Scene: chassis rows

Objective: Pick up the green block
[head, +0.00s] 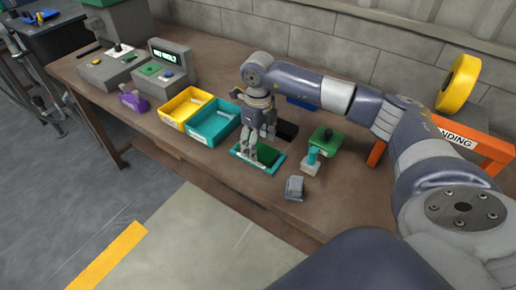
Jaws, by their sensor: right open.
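A green block (266,157) appears to lie in a small teal-rimmed tray (243,157) near the front of the workbench. My right gripper (254,146) points down over this tray, its fingers open. The gripper hides part of the green surface, and I cannot tell whether the fingers touch it. A second green piece (326,139) with a dark knob on top stands to the right of the tray. My left gripper is not in view.
Yellow (170,116) and teal (203,136) bins stand left of the gripper. A grey part (294,188) and a teal-topped piece (311,165) lie to its right. Control boxes (165,75) and a purple object (133,101) are farther left. An orange barrier (484,147) stands at right.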

